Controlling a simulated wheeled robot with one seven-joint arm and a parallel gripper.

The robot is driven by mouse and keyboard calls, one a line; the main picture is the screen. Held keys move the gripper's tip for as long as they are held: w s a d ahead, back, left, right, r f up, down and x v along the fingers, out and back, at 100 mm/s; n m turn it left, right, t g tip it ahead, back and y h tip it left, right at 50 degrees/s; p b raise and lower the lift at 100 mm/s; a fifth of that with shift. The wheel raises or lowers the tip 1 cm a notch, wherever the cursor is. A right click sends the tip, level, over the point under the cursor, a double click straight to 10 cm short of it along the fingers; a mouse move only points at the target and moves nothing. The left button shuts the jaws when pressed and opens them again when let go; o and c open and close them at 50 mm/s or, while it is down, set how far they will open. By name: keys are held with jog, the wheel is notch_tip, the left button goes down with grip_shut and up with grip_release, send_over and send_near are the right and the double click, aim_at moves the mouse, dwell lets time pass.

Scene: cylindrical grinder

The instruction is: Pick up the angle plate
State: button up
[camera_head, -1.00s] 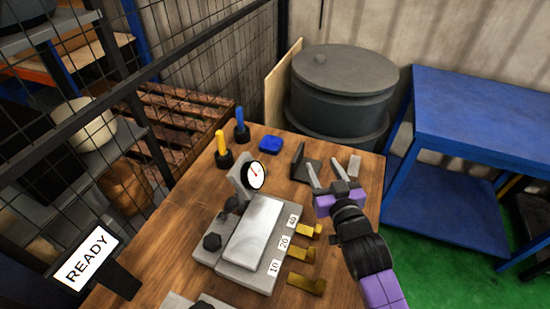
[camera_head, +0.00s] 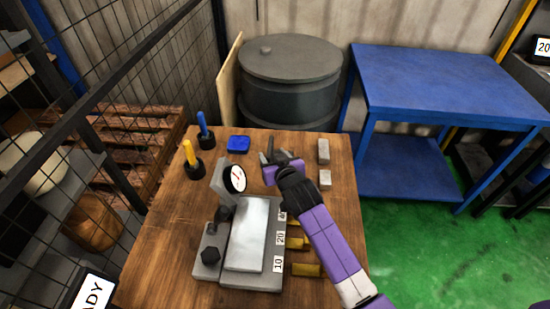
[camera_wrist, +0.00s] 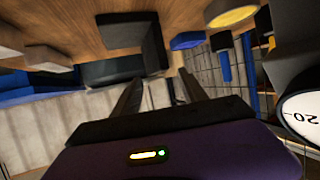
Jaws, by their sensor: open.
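The angle plate is a dark L-shaped block on the wooden table. In the head view it is mostly hidden by my gripper (camera_head: 277,157), with a dark upright part (camera_head: 270,147) showing at the fingers. In the wrist view the angle plate (camera_wrist: 152,45) stands at the upper middle, just past the fingertips and mostly toward the left one. My gripper also shows in the wrist view (camera_wrist: 160,88). Its two fingers are apart with nothing held between them. I cannot tell whether a finger touches the plate.
A dial gauge (camera_head: 236,179) and a grey fixture (camera_head: 247,235) stand close at left and in front. Two grey blocks (camera_head: 323,151) (camera_head: 325,179) lie to the right. A blue tray (camera_head: 238,144) and yellow (camera_head: 190,153) and blue (camera_head: 202,125) handled tools stand left. Bare table lies at far left.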

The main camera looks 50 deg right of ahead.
aim_at(270, 150)
jog(key=shift+d+p+x, duration=0.2)
jog(key=shift+p+x, duration=0.2)
jog(key=shift+x, duration=1.9)
jog(key=shift+s+r, duration=0.1)
jog(key=shift+s, duration=0.05)
jog(key=c, duration=1.1)
jog(key=shift+s+a+f, duration=0.1)
jog(key=shift+s+f, duration=0.05)
jog(key=shift+f, duration=0.25)
jog(key=shift+r, duration=0.35)
